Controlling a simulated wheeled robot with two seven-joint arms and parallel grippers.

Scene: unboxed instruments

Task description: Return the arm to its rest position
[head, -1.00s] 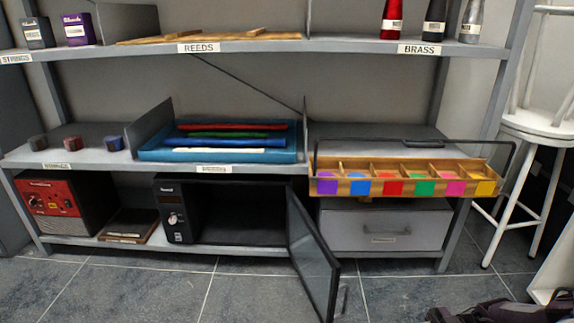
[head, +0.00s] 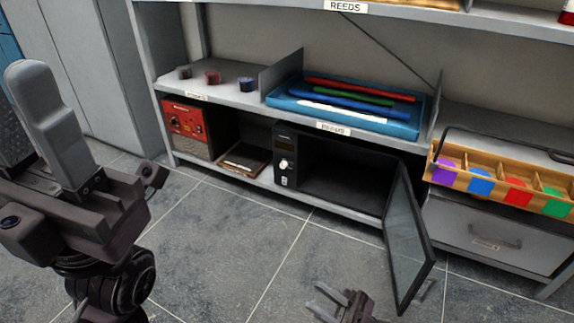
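My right gripper (head: 319,297) is low at the bottom middle of the head view, over the floor. Its two fingers point to the left and look apart, with nothing seen between them. My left gripper (head: 50,125) stands large and close at the left edge, with a broad grey finger pointing up. It is partly cut off by the frame, so I cannot tell its opening. Nothing is seen held in either gripper.
A shelf unit holds a blue tray (head: 275,98) of coloured tubes, a red device (head: 185,119) and a wooden divided box (head: 455,162). A black cabinet (head: 286,163) has its door (head: 408,240) swung open over the floor, near my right gripper. Grey floor (head: 240,240) lies clear between.

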